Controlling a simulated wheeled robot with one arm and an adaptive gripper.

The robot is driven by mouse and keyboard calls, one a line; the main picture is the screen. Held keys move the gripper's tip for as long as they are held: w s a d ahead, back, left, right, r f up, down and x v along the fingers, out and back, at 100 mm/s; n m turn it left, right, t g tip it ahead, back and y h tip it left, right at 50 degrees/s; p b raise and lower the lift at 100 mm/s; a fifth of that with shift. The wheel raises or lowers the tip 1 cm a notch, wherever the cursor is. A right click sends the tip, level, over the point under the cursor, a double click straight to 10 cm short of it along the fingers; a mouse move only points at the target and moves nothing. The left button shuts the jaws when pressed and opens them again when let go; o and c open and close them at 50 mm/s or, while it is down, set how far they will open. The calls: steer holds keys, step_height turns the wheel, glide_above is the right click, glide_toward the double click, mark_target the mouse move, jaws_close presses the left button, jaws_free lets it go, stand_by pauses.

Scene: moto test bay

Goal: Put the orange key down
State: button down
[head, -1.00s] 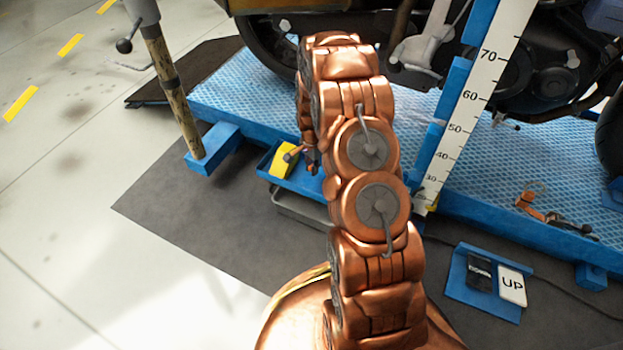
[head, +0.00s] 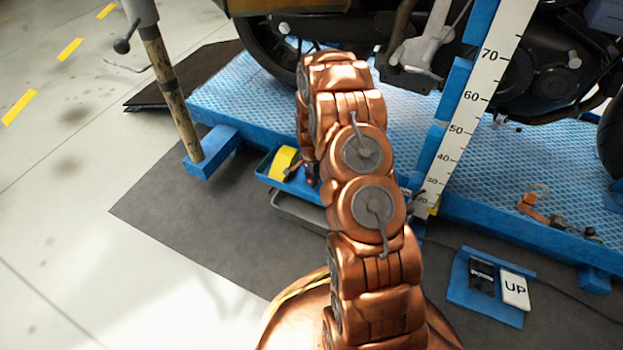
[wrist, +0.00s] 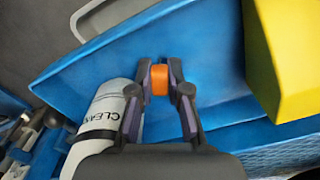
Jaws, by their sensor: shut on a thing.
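In the wrist view the orange key (wrist: 160,80) shows as a small orange block between the fingertips of my gripper (wrist: 160,76). My gripper is shut on it. Below and around it is the blue floor of a tray (wrist: 215,60). I cannot tell whether the key touches the tray floor. In the head view the blue tray (head: 266,170) is on the near side of the lift, and my arm hides most of my gripper and the key.
A white bottle marked CLEAN (wrist: 98,125) lies close left of my fingers; a yellow block (wrist: 285,60) is at right. A grey tray (head: 300,212) is below the blue one. The scale post (head: 470,110) stands right of my arm, a wooden-looking post (head: 175,90) left.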

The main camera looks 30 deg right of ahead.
steer(key=shift+f, duration=0.25)
steer(key=c, duration=1.1)
jaws_free()
steer(key=shift+c, duration=0.2)
steer(key=shift+r, duration=0.15)
